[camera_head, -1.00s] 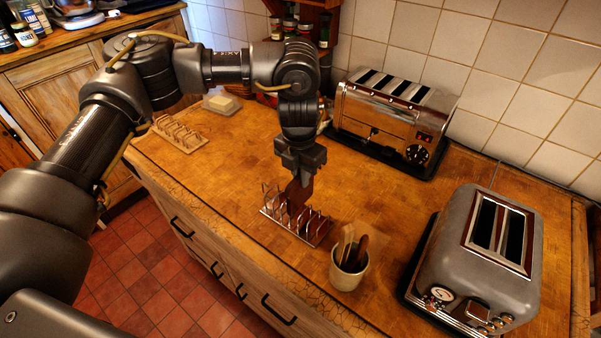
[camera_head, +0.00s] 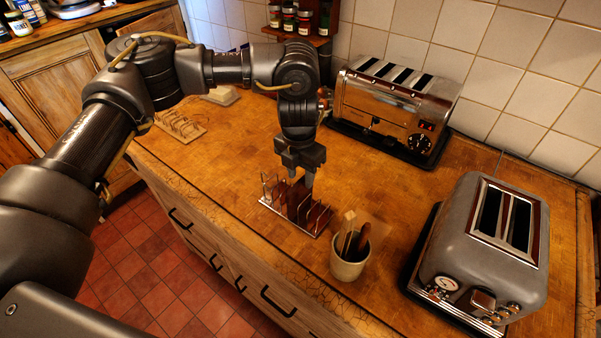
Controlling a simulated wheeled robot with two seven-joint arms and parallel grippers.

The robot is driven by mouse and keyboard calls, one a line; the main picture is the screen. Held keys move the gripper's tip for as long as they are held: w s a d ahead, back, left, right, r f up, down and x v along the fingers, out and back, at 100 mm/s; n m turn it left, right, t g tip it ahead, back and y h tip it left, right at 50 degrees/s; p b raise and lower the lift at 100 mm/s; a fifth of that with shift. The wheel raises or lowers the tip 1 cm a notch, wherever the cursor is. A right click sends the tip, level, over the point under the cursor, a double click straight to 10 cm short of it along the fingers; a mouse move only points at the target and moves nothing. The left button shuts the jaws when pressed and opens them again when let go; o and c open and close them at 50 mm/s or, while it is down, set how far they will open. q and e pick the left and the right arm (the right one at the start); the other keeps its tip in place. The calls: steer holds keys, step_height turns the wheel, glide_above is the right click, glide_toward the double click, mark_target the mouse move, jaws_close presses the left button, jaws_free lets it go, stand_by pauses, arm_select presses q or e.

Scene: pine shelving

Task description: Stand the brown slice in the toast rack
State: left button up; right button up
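The brown slice (camera_head: 297,198) stands upright among the wires of the metal toast rack (camera_head: 268,203) in the middle of the counter. Its lower part is partly hidden by the wires. Brown also shows between other wires, and I cannot tell whether that is slice or reflection. My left gripper (camera_head: 301,178) points down over the rack, with its fingertips at the slice's top edge. It looks shut on the slice, though the far finger is mostly hidden. My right gripper is not in view.
A cup of utensils (camera_head: 348,264) stands just right of the rack. A grey toaster (camera_head: 464,252) is at the right and a chrome toaster (camera_head: 385,108) behind. A wooden rack (camera_head: 181,127) and a butter dish (camera_head: 221,96) are at the left. Counter left of the metal rack is clear.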

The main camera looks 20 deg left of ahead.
arm_select(q)
step_height(320, 180, up, 11)
steer(key=b, duration=0.2)
steer(key=shift+s, duration=0.25)
steer(key=shift+a+f, duration=0.1)
stand_by(0.7)
